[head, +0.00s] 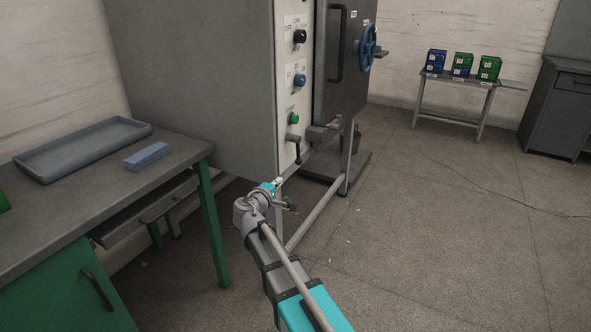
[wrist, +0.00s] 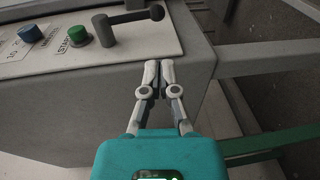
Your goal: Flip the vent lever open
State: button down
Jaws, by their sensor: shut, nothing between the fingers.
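A lever, which I take as the vent lever, sits on the pale control panel (head: 286,80) below the green button; its label is not readable. In the head view the lever (head: 296,147) hangs down from its pivot. In the wrist view the lever (wrist: 125,20) has a dark grey pivot block and an arm running right to a round knob. My gripper (head: 278,182) is below the panel in the head view. In the wrist view my gripper (wrist: 159,69) has its fingertips together, empty, just beyond the panel's edge and apart from the lever.
A green start button (head: 293,118), a blue knob (head: 299,80) and a black knob (head: 299,36) are above the lever. The cabinet door has a blue handwheel (head: 367,48). A workbench with a grey tray (head: 82,147) stands left. Floor (head: 440,230) at right is clear.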

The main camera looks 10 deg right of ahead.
aim_at(297, 164)
jog(key=shift+s+d+n+t+y, duration=0.6)
jog(key=shift+s+t+y, duration=0.1)
jog(key=shift+s+y, duration=0.15)
jog(key=shift+w, duration=0.2)
jog(key=b+x, duration=0.1)
jog(key=x, duration=1.2)
jog(key=shift+w+d+f, duration=0.1)
jog(key=shift+w, duration=0.25)
jog(key=shift+w+b, duration=0.1)
jog(key=shift+b, duration=0.35)
jog(key=shift+f, duration=0.1)
